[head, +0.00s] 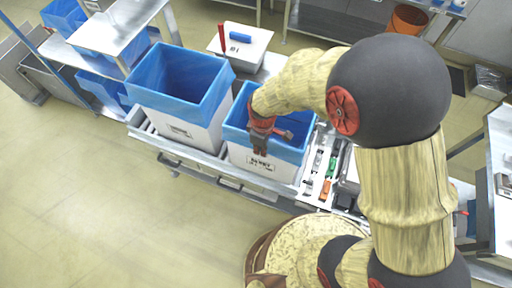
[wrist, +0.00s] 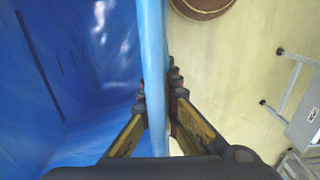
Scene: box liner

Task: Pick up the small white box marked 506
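A small white box (head: 262,167) with a blue liner (head: 291,152) stands on the cart, its front label too small to read surely. My gripper (head: 260,141) is at its front rim. In the wrist view, my gripper (wrist: 157,105) straddles the blue-covered wall (wrist: 154,60), one finger inside the box and one outside. Both fingertips appear to touch the wall, so it looks shut on it. A larger white box (head: 190,133) with a blue liner (head: 180,75) stands to the left, apart from my gripper.
The grey cart (head: 228,182) carries both boxes. Small tools (head: 325,165) lie to the right of the small box. A white stand (head: 241,45) with a red and a blue item is behind. Open floor (head: 90,200) lies at the front left.

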